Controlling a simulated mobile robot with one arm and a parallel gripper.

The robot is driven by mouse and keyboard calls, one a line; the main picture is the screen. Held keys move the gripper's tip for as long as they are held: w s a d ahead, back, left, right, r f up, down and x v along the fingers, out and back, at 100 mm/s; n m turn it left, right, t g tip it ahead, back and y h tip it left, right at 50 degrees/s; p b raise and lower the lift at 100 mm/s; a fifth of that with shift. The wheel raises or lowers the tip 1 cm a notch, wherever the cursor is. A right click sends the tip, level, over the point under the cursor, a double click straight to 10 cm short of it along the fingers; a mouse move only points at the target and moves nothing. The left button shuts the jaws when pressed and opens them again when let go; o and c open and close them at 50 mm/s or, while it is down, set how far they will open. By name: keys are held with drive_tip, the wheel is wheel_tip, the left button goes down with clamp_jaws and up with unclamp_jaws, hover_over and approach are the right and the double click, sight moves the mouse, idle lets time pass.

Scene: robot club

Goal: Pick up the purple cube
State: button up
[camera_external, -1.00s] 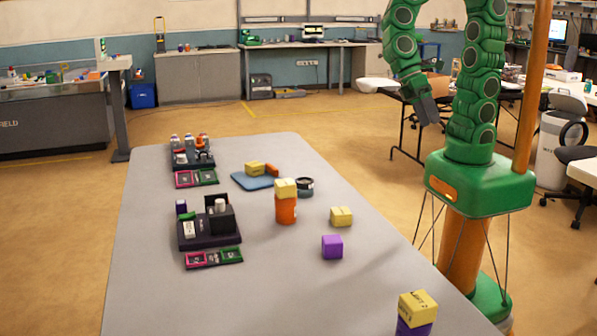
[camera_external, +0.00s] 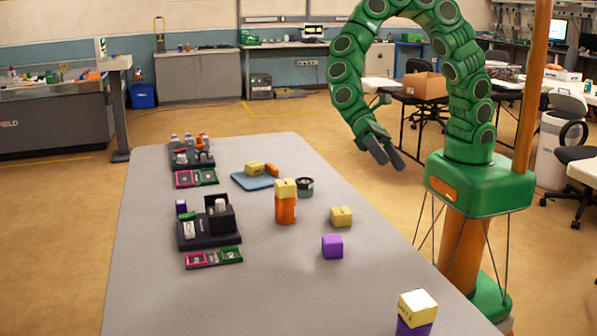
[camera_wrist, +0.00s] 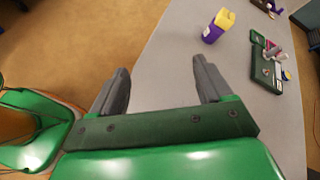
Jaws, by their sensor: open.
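A purple cube (camera_external: 332,246) sits alone on the grey table, right of the middle. Another purple block (camera_external: 412,328) shows under a yellow block (camera_external: 417,305) at the table's near right corner. My gripper (camera_external: 388,156) is open and empty, in the air beyond the table's right edge, above and to the right of the lone purple cube. In the wrist view, both fingers of my gripper (camera_wrist: 160,70) are spread apart with nothing between them. A purple thing with yellow on top (camera_wrist: 212,32) stands ahead there; I cannot tell which purple block it is.
A yellow block (camera_external: 341,216) sits just behind the purple cube. An orange can (camera_external: 286,211) with a yellow block on top (camera_external: 285,188) stands to its left. Dark trays (camera_external: 210,240) with small items are at the left. The table's middle front is clear.

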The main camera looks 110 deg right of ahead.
drive_tip(key=w+f+m+t+y, duration=0.1)
drive_tip(key=w+f+m+t, duration=0.1)
drive_tip(key=w+f+m, duration=0.45)
drive_tip(key=m+t, duration=0.3)
drive_tip(key=m, duration=0.1)
approach(334, 251)
drive_tip(key=shift+w+a+f, duration=0.35)
drive_tip(key=shift+a+f, duration=0.2)
drive_tip(key=shift+f, duration=0.2)
drive_tip(key=shift+s+a+r+x, duration=0.1)
drive_tip(key=shift+x, duration=1.2)
drive_tip(key=shift+s+a+r+x, duration=0.1)
drive_tip(key=shift+r+x, duration=0.05)
drive_tip(key=shift+x, duration=1.1)
drive_tip(key=shift+s+r+x, duration=0.1)
drive_tip(key=shift+x, duration=1.2)
drive_tip(key=shift+c, duration=0.3)
drive_tip(key=c, duration=1)
drive_tip(key=shift+r+y, duration=0.1)
drive_tip(key=shift+y, duration=0.2)
